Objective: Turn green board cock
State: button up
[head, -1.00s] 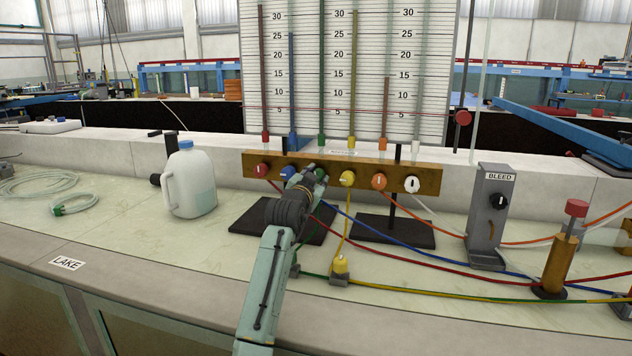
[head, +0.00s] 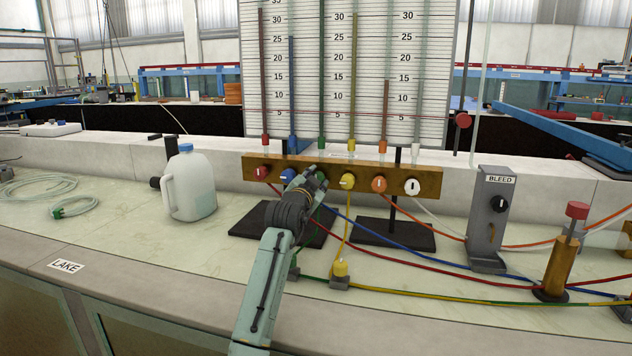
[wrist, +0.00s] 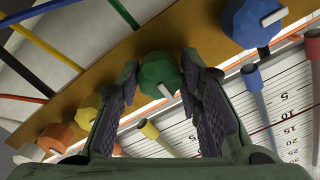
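The green board cock (wrist: 158,70) is a faceted green knob with a white pointer, on the brass bar (head: 222,166) below the scale board. In the wrist view it sits between the two fingers of my gripper (wrist: 160,75), with a fingertip against each side; I see no clear gap. Its pointer lies aslant across the bar, toward the scale side. In the head view my gripper (head: 314,176) covers most of the green cock, between the blue cock (head: 287,175) and the yellow cock (head: 347,180).
The red cock (head: 262,173), orange cock (head: 379,184) and white cock (head: 412,186) share the bar. Coloured tubes cross the bench below. A white jug (head: 190,186) stands left of my arm; the BLEED post (head: 490,220) and a brass plunger (head: 558,260) stand right.

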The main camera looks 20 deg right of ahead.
jog(key=o, duration=0.4)
jog(key=shift+c, duration=0.2)
jog(key=shift+s, duration=0.1)
jog(key=v, duration=1.2)
